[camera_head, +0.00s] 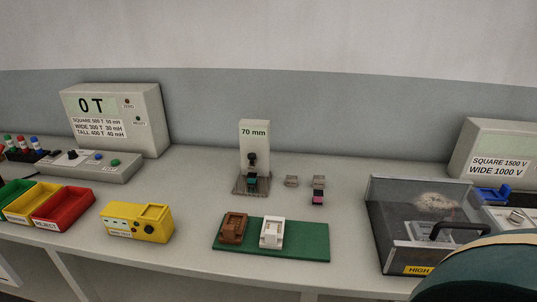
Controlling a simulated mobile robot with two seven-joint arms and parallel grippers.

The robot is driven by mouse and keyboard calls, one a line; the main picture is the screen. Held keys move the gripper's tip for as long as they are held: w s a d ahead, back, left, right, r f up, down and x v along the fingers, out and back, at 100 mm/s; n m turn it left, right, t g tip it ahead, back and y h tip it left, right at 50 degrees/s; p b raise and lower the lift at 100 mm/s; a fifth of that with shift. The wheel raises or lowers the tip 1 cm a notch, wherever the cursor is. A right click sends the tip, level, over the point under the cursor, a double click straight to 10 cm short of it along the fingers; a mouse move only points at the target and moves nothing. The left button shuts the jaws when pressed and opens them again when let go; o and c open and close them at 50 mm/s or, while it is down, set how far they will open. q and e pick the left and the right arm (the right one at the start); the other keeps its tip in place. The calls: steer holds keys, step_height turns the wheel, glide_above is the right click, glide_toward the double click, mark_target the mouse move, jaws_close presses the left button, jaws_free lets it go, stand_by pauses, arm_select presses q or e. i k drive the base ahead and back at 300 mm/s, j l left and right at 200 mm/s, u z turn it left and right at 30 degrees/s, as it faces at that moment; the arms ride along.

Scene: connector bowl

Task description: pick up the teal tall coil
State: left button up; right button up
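No thing in view is clearly a teal tall coil. A small teal block (252,181) sits low on the dark base of the upright stand marked 70 mm, under a dark knob; I cannot tell whether it is a coil. Several upright pieces with red, green and blue parts stand at the far left edge, and the green one (21,142) is too small to identify. Neither of my grippers shows in the head view.
A green mat (312,242) holds a brown connector (233,228) and a white connector (271,232). A yellow device (137,222) and a red bin (64,206) stand left. A clear-lidded box (405,225) stands right. The bench is bare between the yellow device and the stand.

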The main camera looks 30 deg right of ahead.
mark_target(251, 177)
steer(key=z, duration=0.9)
